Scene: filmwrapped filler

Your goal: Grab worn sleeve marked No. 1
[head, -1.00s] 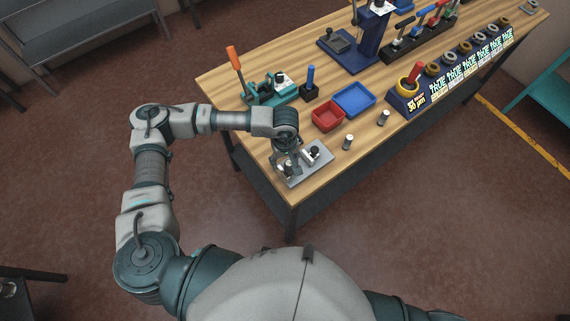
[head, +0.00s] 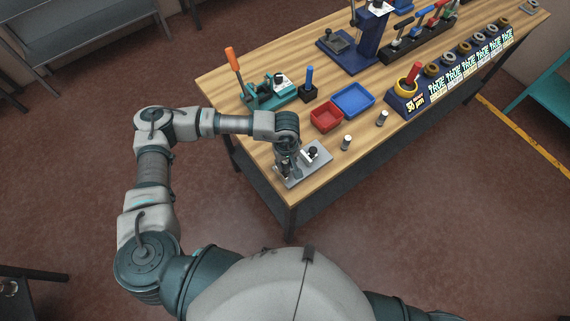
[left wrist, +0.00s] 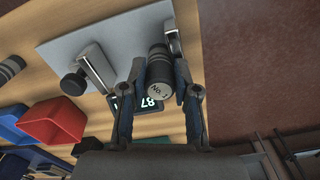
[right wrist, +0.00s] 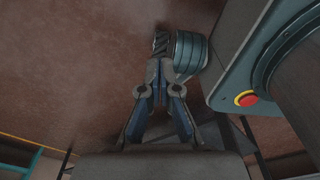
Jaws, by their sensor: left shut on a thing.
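The sleeve marked No. 1 (left wrist: 159,78) is a dark, worn cylinder with a grey end bearing the lettering, seen in the left wrist view. My left gripper (left wrist: 162,84) is shut on it, one finger on each side. In the head view my left gripper (head: 285,163) is at the grey plate fixture (head: 318,158) on the bench's near corner, and it mostly hides the sleeve. Whether the sleeve still touches the fixture I cannot tell. My right gripper (right wrist: 157,76) is shut, with no sleeve in it, over the floor and away from the bench.
Two similar cylinders (head: 346,143) (head: 382,118) stand upright on the wooden bench (head: 300,98). A red tray (head: 326,117) and a blue tray (head: 353,100) sit behind the fixture. A teal device (head: 268,92) stands farther left.

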